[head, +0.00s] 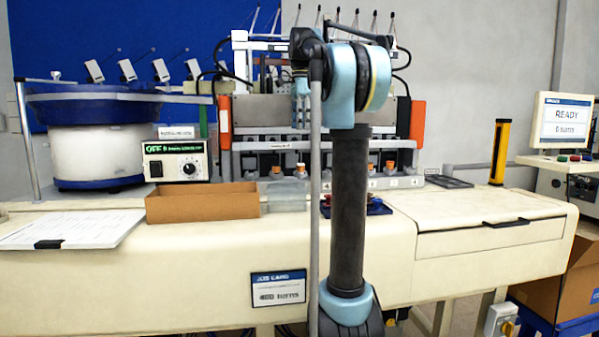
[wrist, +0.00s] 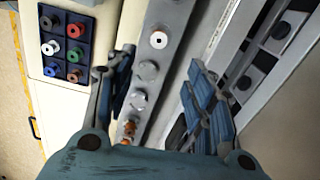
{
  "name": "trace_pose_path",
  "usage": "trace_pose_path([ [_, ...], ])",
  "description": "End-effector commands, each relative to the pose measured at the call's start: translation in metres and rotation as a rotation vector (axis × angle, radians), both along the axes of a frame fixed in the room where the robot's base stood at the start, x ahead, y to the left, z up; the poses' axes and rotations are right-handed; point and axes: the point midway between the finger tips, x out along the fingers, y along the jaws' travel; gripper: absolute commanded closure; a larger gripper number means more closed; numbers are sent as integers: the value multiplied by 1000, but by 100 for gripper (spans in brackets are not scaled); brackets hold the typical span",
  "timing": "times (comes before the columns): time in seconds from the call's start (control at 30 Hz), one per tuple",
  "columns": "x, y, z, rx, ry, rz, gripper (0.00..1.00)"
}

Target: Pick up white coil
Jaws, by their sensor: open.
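In the wrist view, a small round white piece with a dark centre (wrist: 158,40) sits on a grey machine rail (wrist: 175,15), near the gap between my fingertips. Another white coil (wrist: 50,48) sits in a dark blue tray (wrist: 62,38) left of my gripper, among red, blue and dark coils. My gripper (wrist: 160,62) is open and empty above the rail. In the head view, my gripper (head: 301,100) hangs in front of the winding machine (head: 260,110). My arm hides part of the machine and the blue tray (head: 378,207); I cannot make out a white coil there.
Orange-topped pieces (head: 276,172) line the machine's front; a copper-coloured one (wrist: 129,128) is on the rail. A cardboard box (head: 202,205), clear bin (head: 285,196) and bowl feeder (head: 95,150) stand left. The bench's right side (head: 440,207) is mostly clear.

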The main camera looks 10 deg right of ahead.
Motion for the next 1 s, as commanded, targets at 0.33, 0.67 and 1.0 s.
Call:
trace_pose_path([
  [0.33,0,-3,-61,0,0,-3,51],
  [0.67,0,-3,-95,0,0,-2,51],
  [1.0,-1,-1,-132,0,0,-2,51],
])
